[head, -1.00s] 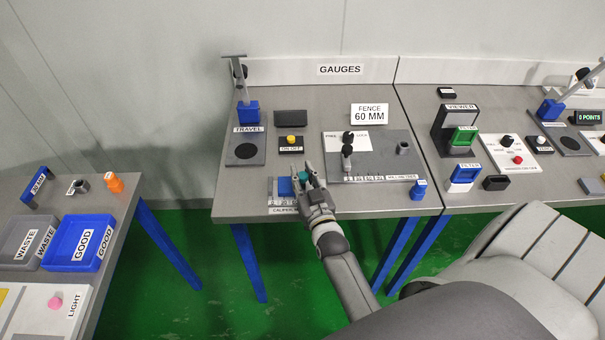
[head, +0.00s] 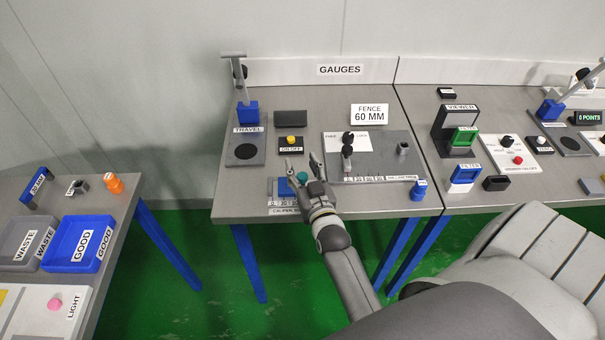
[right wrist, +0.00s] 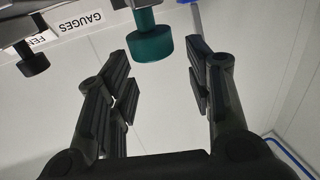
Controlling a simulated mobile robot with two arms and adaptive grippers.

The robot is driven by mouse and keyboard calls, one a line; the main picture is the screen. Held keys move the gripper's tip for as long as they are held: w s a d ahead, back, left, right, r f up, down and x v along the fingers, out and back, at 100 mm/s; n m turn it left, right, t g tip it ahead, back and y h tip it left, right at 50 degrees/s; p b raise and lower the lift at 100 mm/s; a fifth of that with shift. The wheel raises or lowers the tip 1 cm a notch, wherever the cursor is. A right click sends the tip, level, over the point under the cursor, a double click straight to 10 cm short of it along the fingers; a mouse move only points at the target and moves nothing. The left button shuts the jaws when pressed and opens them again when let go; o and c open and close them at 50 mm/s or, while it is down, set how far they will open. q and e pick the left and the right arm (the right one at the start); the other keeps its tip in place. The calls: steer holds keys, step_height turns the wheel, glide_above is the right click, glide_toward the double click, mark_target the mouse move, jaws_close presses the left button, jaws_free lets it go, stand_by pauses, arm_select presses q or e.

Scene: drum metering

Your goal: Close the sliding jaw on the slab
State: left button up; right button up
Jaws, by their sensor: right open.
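The caliper gauge (head: 284,211) sits at the front left of the gauges table in the head view. Its teal knob (head: 302,178) shows between the fingers of my right gripper (head: 301,162). A blue part (head: 284,187) lies just left of the knob; I cannot tell slab from sliding jaw there. My right gripper is open and empty, with one finger on each side of the knob. In the right wrist view the teal knob (right wrist: 152,46) appears between the open fingertips, apart from both. My left gripper is not in view.
A grey fence plate (head: 395,150) with black knobs stands to the right of the caliper. Behind are an on/off box (head: 291,146) and a travel gauge (head: 247,112). A gap separates the left table with the blue tray (head: 82,267).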

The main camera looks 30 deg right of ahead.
mark_target(302, 175)
step_height(302, 175, up, 7)
steer(key=shift+r, duration=0.1)
stand_by(0.7)
